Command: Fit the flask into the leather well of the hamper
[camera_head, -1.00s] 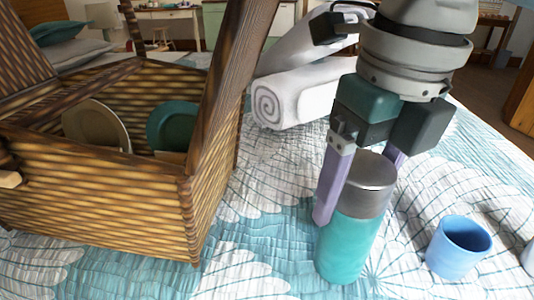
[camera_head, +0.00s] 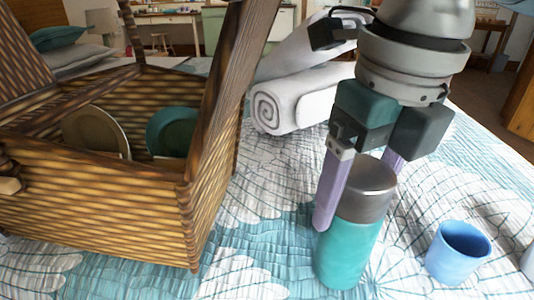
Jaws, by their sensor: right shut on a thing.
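The flask (camera_head: 345,252) is teal with a grey metal cap and stands upright on the bed quilt, right of the hamper. My right gripper (camera_head: 362,188) comes from above, its two purple fingers shut on the flask around the cap and upper body. The far finger is partly hidden behind the cap. The wicker hamper (camera_head: 100,213) stands at the left with its lid raised. It holds a cream plate and a teal plate on edge. The leather well cannot be made out inside; the front wall hides the hamper floor. My left gripper is not in view.
A blue cup (camera_head: 458,253) stands right of the flask, with part of a white thing at the right edge. Rolled white towels or blankets (camera_head: 300,97) lie behind, between hamper and gripper. The hamper's raised lid post (camera_head: 228,85) rises between its opening and my right arm.

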